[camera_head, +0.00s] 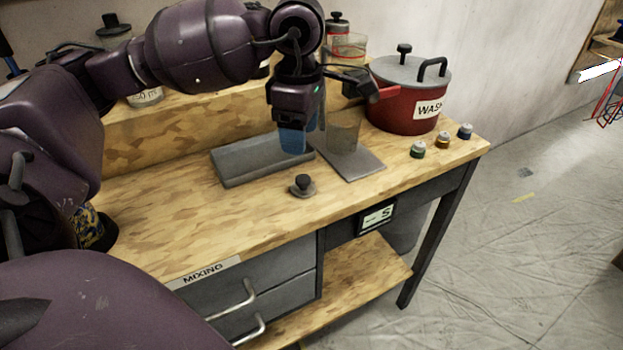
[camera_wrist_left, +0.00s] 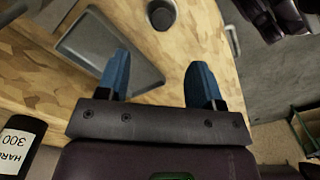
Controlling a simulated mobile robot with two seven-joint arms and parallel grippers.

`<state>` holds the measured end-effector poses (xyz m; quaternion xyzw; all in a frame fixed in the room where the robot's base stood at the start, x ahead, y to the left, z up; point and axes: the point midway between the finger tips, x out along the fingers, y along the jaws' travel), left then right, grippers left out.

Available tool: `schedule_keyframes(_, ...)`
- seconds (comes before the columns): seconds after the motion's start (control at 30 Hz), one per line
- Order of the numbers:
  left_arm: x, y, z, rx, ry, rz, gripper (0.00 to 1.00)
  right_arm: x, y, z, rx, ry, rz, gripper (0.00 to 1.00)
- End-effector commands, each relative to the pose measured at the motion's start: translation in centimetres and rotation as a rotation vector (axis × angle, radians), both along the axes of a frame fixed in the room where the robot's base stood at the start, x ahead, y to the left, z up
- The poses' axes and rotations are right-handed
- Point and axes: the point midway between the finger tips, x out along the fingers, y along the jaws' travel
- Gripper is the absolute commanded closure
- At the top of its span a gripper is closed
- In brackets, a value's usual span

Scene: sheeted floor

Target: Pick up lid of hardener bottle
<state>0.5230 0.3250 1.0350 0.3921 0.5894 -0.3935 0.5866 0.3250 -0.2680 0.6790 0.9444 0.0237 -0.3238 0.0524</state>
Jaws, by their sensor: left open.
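My left gripper (camera_head: 303,140) points down above the bench, behind the loose lid. Its blue fingers (camera_wrist_left: 158,75) are apart with nothing between them. My right gripper is not in view.
A grey tray (camera_head: 240,167) lies under and left of the gripper. A clear beaker (camera_head: 343,130) stands on a grey plate (camera_head: 362,168) to the right. A red pot (camera_head: 395,105) and several small capped bottles (camera_head: 418,150) stand further right. The bench front is mostly clear.

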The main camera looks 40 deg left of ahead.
Motion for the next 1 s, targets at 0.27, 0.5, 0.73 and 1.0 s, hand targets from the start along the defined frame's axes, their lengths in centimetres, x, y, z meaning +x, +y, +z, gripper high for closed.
schedule_keyframes(0.27, -0.1, 0.0, -3.2, -0.001, 0.003, 0.000, 0.39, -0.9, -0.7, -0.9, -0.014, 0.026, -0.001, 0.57)
schedule_keyframes(0.5, 0.0, -0.1, -5.4, -0.002, -0.001, 0.000, 0.39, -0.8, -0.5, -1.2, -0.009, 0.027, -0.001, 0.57)
schedule_keyframes(0.73, 0.1, -0.2, -7.6, -0.002, 0.003, -0.001, 0.39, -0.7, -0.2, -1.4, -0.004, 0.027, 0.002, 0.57)
schedule_keyframes(1.0, 0.2, -0.3, -10.5, -0.001, 0.001, 0.000, 0.39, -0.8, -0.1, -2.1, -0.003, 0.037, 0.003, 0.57)
